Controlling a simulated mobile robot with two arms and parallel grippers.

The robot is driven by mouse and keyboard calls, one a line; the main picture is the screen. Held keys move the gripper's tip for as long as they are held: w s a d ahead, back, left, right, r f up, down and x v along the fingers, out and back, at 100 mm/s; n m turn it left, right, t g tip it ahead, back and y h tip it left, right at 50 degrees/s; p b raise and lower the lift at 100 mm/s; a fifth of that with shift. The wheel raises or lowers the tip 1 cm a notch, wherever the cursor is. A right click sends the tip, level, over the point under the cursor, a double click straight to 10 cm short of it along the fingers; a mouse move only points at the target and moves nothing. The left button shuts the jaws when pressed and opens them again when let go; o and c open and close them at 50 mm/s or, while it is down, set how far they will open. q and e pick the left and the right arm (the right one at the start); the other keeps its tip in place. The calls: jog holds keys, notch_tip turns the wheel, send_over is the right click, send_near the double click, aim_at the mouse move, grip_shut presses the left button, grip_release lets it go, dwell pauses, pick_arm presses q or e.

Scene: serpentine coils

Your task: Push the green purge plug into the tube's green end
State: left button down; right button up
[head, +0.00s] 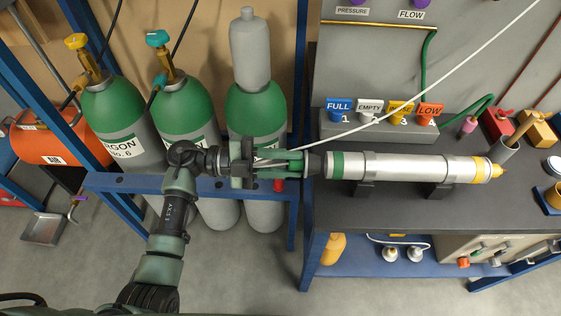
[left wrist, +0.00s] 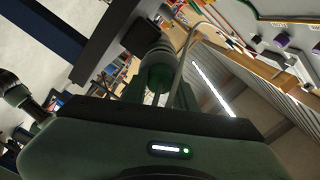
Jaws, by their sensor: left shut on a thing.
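The silver tube (head: 400,168) lies level in clamps on the bench in the head view. Its green-banded end (head: 337,165) is on the left and its yellow end (head: 480,170) on the right. My left gripper (head: 303,163) points right, in line with the tube, just left of the green end. It is shut on the purge plug (head: 315,165), whose dark nose shows at the tube mouth. I cannot tell whether the nose touches or enters. In the left wrist view a grey-green round plug body (left wrist: 158,72) sits between the fingers. My right gripper is out of view.
A pale hose (head: 440,85) runs from near the gripper to the upper right. Labelled tags (head: 385,110) stand on a block behind the tube. Green-topped gas cylinders (head: 185,115) stand left behind a blue rail (head: 135,183).

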aim_at(304, 164)
pick_arm(q)
jog(key=shift+r, duration=0.1)
dwell(0.3)
jog(key=shift+s, duration=0.1)
jog(key=shift+d, duration=0.3)
jog(key=shift+d+p, duration=0.4)
jog(key=shift+d, duration=0.7)
jog(key=shift+d, duration=0.15)
jog(key=shift+d, duration=0.45)
